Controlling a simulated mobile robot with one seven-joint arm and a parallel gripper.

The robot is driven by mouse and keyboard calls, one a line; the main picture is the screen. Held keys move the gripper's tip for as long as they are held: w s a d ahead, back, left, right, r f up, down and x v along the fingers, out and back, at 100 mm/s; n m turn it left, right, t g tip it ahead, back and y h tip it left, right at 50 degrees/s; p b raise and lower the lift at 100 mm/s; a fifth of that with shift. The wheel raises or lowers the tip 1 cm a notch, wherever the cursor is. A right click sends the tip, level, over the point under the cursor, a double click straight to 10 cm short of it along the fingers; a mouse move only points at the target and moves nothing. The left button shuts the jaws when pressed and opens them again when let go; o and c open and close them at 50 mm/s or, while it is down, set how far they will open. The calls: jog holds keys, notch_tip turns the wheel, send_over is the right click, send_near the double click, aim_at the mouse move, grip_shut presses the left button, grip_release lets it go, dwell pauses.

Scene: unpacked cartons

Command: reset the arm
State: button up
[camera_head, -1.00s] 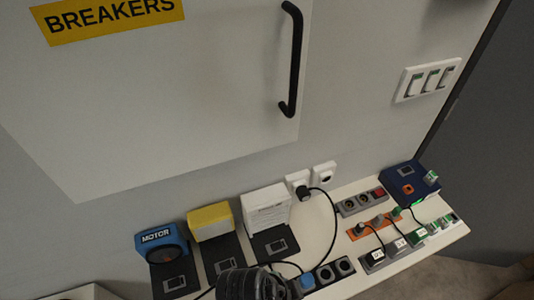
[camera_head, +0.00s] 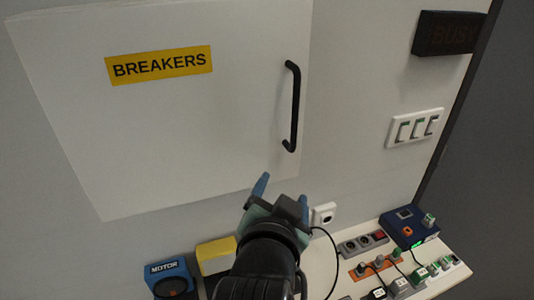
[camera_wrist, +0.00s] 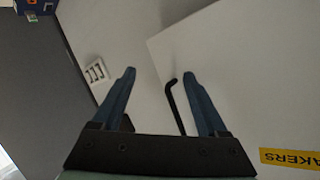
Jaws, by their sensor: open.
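My gripper (camera_head: 283,193) is raised in front of the wall, below the black door handle (camera_head: 294,107) of the breaker cabinet (camera_head: 200,130). Its blue fingers are apart, with nothing held between them. In the wrist view the gripper (camera_wrist: 159,73) also shows open and empty, with the black handle (camera_wrist: 175,105) seen beyond the gap between the fingers. I cannot tell the distance to the cabinet, and no contact shows. My arm hides part of the shelf.
A shelf (camera_head: 325,272) below holds a blue MOTOR unit (camera_head: 170,278), a yellow box (camera_head: 216,254), power sockets (camera_head: 362,243) and a dark blue box (camera_head: 408,227). White switches (camera_head: 415,128) and a dark BUSY sign (camera_head: 448,34) are on the wall at right. A cable hangs right of my arm.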

notch_tip(320, 180, up, 20)
jog(key=s+a+n+t, duration=0.2)
jog(key=n+t, duration=0.2)
jog(key=t, duration=0.3)
jog(key=s+r+n+t+y, duration=0.1)
jog(key=s+r+t, duration=0.2)
jog(key=s+r, duration=0.2)
jog(key=s+r+n+t+y, duration=0.1)
jog(key=s+r+n+t, duration=0.1)
jog(key=r, duration=0.8)
jog(key=s+t, duration=0.1)
jog(key=s, duration=0.1)
jog(key=shift+s+a, duration=0.2)
jog(key=shift+s, duration=0.2)
